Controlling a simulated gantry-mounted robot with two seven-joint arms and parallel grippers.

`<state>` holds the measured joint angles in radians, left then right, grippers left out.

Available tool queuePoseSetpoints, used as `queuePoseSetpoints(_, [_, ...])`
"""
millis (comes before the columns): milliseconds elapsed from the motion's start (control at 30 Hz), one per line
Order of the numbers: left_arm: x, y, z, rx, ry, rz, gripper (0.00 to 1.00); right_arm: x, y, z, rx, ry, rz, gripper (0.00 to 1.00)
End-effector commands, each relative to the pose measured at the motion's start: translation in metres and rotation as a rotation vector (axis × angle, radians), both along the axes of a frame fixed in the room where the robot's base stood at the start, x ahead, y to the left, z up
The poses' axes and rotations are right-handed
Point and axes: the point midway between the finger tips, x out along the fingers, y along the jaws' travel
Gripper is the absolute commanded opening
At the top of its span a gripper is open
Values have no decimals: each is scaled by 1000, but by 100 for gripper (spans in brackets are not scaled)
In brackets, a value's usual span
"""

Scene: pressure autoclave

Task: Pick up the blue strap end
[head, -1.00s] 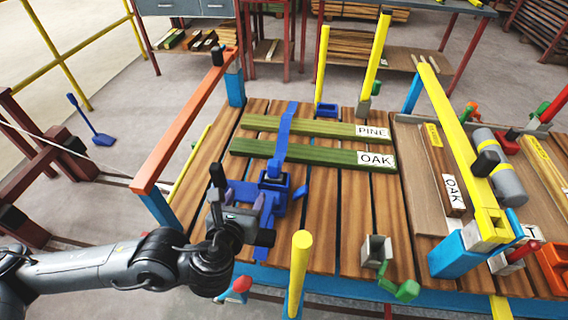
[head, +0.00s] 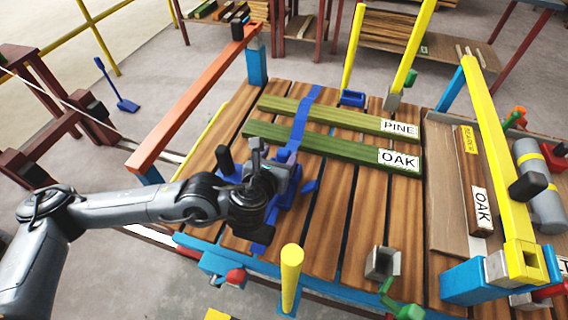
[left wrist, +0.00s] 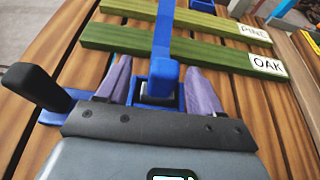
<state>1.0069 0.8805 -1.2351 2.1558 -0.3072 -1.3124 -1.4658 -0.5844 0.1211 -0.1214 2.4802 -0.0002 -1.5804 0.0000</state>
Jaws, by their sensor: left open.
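The blue strap (head: 298,125) lies across two green boards, marked PINE (head: 330,116) and OAK (head: 330,145). It also shows in the left wrist view (left wrist: 164,35), running down to a blue ratchet (left wrist: 160,92). Its near part widens just above the ratchet; I cannot tell exactly where the free end is. A small blue piece (head: 311,186) shows right of the ratchet in the head view. My left gripper (left wrist: 162,85) is open, its two purple-grey fingers on either side of the ratchet, with no visible grip. In the head view the gripper (head: 280,180) hides most of the ratchet. My right gripper is out of view.
A black-handled lever (left wrist: 38,86) stands left of the fingers. A yellow post (head: 290,270) rises at the table's front edge. An orange rail (head: 195,95) borders the left, a yellow beam (head: 495,150) the right. Bare slats (head: 340,205) lie right of the gripper.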

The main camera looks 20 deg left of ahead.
Motion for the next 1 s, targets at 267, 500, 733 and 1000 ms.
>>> queuePoseSetpoints(267, [31,-5,-17,0,1,1,66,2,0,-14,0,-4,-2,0])
queuePoseSetpoints(500, [44,-4,-20,-1,0,0,66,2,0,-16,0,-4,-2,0])
queuePoseSetpoints(733, [44,-4,-20,0,0,0,60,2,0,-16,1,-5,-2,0])
queuePoseSetpoints(1000, [43,-4,-20,0,0,1,18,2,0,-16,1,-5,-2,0])
